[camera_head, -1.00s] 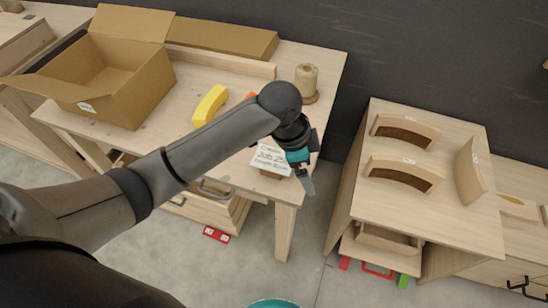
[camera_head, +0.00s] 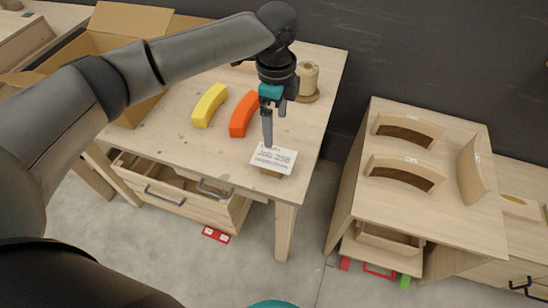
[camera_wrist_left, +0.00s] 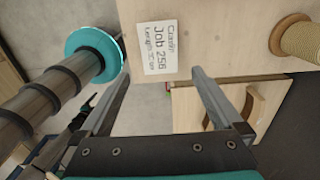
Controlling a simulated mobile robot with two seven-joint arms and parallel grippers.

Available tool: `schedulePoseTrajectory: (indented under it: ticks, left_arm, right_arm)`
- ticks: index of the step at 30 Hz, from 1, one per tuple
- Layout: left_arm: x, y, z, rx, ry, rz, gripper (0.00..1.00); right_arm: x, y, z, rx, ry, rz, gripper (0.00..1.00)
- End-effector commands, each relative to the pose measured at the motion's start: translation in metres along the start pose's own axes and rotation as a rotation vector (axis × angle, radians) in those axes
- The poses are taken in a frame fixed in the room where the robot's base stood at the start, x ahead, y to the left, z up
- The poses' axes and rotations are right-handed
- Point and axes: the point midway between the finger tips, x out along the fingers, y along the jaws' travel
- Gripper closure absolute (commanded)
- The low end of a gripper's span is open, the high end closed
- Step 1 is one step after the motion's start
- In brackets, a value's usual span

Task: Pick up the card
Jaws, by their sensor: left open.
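In the left wrist view the card (camera_wrist_left: 158,47) lies ahead of the fingers. My left gripper (camera_head: 274,120) points down just behind the card, apart from it as far as I can tell. In the left wrist view my left gripper (camera_wrist_left: 158,88) has its two fingers wide apart with nothing between them. My right gripper is not in view.
A yellow curved block (camera_head: 209,105) and an orange one (camera_head: 243,114) lie left of the gripper. A twine spool (camera_head: 308,78) stands behind it. An open cardboard box (camera_head: 133,22) is at the back left. A second table (camera_head: 400,225) with curved wooden forms stands right, across a floor gap.

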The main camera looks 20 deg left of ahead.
Motion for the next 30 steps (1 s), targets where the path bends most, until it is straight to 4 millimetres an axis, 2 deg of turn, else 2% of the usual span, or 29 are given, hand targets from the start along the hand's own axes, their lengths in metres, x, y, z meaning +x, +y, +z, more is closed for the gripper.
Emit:
schedulePoseTrajectory:
  ticks: [1,6,14,21,24,30]
  left_arm:
    - [0.015,0.001,0.000,0.000,0.000,0.004,0.00]
    - [0.042,0.000,-0.001,0.001,0.000,0.001,0.00]
    - [0.061,0.001,0.001,0.000,0.000,0.001,0.00]
    - [0.096,0.002,0.003,0.001,0.000,0.001,0.00]
    - [0.103,0.002,0.003,0.001,-0.001,0.000,0.00]
    - [0.104,0.002,0.003,0.001,0.000,-0.001,0.00]
  right_arm:
    - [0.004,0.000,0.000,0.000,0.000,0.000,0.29]
    - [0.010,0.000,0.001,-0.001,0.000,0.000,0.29]
    - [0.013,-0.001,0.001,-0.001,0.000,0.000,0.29]
    - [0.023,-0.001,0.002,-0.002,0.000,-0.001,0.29]
    - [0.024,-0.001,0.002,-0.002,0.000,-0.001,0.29]
    - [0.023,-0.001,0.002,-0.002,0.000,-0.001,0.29]
